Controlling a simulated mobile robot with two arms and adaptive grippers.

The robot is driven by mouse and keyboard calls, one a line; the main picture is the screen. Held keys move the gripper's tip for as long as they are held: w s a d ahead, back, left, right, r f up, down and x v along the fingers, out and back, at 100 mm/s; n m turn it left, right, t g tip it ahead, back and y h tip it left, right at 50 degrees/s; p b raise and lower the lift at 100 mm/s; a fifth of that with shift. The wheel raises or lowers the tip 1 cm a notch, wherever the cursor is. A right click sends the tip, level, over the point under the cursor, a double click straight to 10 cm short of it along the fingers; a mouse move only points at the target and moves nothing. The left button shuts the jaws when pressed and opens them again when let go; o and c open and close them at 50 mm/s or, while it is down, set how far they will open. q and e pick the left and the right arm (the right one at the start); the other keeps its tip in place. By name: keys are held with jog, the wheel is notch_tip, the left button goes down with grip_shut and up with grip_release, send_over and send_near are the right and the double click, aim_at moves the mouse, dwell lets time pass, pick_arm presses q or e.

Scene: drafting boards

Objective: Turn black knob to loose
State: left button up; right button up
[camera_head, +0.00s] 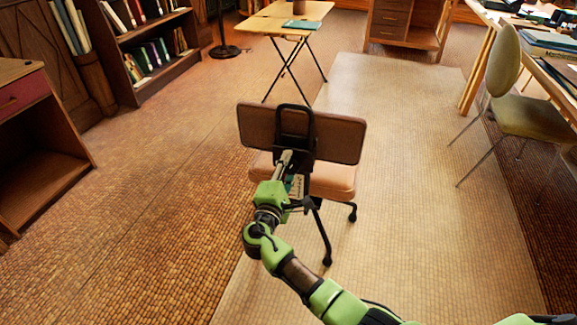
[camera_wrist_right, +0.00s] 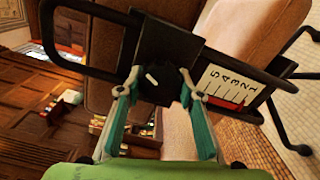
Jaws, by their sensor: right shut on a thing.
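The black knob (camera_wrist_right: 162,88) is on the black bracket (camera_wrist_right: 165,45) behind a brown office chair's backrest (camera_head: 340,137). A short white mark on the knob slants in the right wrist view. Beside the knob is a white scale plate (camera_wrist_right: 228,85) with numbers 5 to 1 and some red. My right gripper (camera_head: 287,163) reaches the back of the chair. Its teal fingers are on both sides of the knob, shut on it, in the right wrist view (camera_wrist_right: 159,89). In the head view the knob is hidden or too small to tell. My left gripper is not in view.
The pinkish seat (camera_head: 335,182) and dark chair legs (camera_head: 325,240) are just beyond my right gripper. A folding table (camera_head: 285,20) stands behind, a green chair (camera_head: 520,100) at right, and a red-drawered desk (camera_head: 35,140) at left. Tiled floor around the chair is clear.

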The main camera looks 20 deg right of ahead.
jog(key=shift+c, duration=0.2)
jog(key=o, duration=1.2)
jog(key=shift+c, duration=0.2)
jog(key=v, duration=1.2)
jog(key=shift+f, duration=0.1)
